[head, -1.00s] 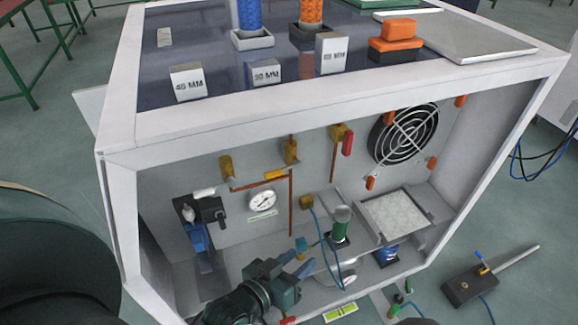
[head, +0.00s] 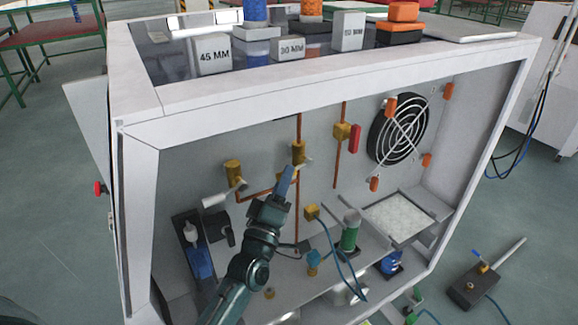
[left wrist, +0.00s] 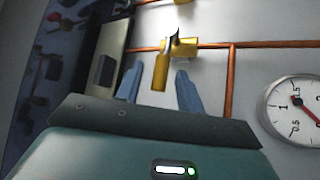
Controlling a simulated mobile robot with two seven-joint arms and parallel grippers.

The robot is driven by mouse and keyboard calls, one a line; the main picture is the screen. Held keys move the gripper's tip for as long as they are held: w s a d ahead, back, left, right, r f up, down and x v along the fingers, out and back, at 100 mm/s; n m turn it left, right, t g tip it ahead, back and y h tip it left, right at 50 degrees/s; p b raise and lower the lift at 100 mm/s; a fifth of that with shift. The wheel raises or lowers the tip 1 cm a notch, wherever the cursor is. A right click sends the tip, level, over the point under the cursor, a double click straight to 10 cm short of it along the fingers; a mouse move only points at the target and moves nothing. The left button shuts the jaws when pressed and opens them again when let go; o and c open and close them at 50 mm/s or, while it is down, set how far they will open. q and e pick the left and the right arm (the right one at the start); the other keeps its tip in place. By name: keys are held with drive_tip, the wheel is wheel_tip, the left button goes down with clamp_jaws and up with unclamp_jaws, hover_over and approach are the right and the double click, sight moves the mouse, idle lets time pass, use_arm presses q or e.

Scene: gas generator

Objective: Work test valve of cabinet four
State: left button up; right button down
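The open white cabinet (head: 128,200) holds copper pipes with brass valves on its back wall. The middle brass valve (head: 298,152) has a pale lever and is just above my left gripper (head: 288,174). Another brass valve (head: 233,174) with a pale handle is further left. In the left wrist view my left gripper (left wrist: 158,84) is open, with its blue fingers apart. A brass fitting (left wrist: 161,72) with a small handle shows between the fingertips; contact cannot be told. A pressure gauge (left wrist: 290,108) is to the right there; my arm hides it in the head view. My right gripper is out of view.
A third valve with a red handle (head: 354,138), a fan (head: 398,130) and a green cylinder (head: 350,232) are to the right inside. Labelled blocks (head: 214,55) stand on top. The cabinet's white front frame (head: 330,82) surrounds the opening.

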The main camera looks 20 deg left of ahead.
use_arm(q)
drive_tip(key=shift+x, duration=2)
drive_tip(key=shift+c, duration=0.4)
clamp_jaws()
